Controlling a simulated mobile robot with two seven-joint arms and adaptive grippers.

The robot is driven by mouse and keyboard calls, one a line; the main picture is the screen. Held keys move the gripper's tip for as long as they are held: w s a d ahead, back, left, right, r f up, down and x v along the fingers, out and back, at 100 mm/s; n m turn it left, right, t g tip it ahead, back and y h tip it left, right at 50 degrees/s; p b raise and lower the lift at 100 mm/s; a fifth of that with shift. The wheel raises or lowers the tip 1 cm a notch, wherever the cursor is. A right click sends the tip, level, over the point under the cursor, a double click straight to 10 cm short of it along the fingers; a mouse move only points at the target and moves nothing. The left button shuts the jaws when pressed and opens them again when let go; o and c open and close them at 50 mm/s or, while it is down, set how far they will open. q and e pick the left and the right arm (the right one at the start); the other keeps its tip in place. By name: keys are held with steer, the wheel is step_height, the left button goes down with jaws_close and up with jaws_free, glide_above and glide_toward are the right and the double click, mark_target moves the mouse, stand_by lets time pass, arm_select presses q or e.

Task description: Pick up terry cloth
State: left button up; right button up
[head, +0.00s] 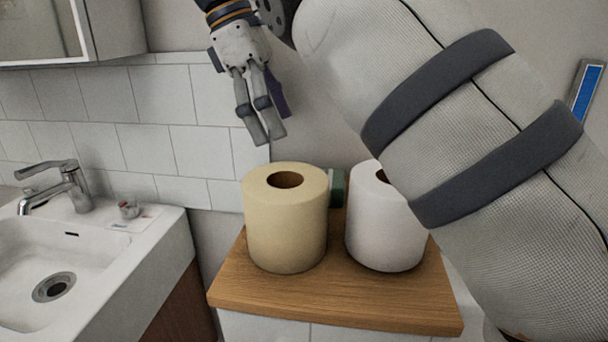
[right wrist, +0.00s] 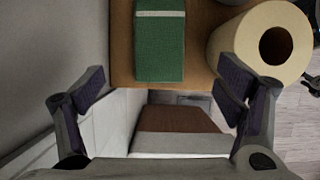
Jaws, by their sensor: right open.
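A green textured block with a pale band (right wrist: 160,45) lies on the wooden shelf in the right wrist view. It looks like the terry cloth, but I cannot be sure. In the head view a small part of the green block (head: 338,188) shows between and behind the two rolls, which hide most of it. My right gripper (head: 266,138) hangs above and behind the cream roll. In the right wrist view my right gripper (right wrist: 162,78) is open and empty, its fingers apart below the green block in the picture. My left gripper is not in view.
A cream paper roll (head: 286,230) and a white paper roll (head: 382,232) stand on the wooden shelf (head: 330,300). The cream roll is close beside the green block. A tiled wall (head: 150,150) is behind. The sink (head: 60,270) is at left.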

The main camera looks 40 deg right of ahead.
mark_target(336, 177)
steer(key=x, duration=0.7)
steer(key=p+x, duration=0.1)
steer(key=x, duration=0.3)
steer(key=shift+s+d+r, duration=0.1)
steer(key=shift+d+r, duration=0.05)
steer(key=shift+d, duration=0.1)
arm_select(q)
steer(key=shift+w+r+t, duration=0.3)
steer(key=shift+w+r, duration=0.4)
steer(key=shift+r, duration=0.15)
arm_select(e)
steer(key=c, duration=1.2)
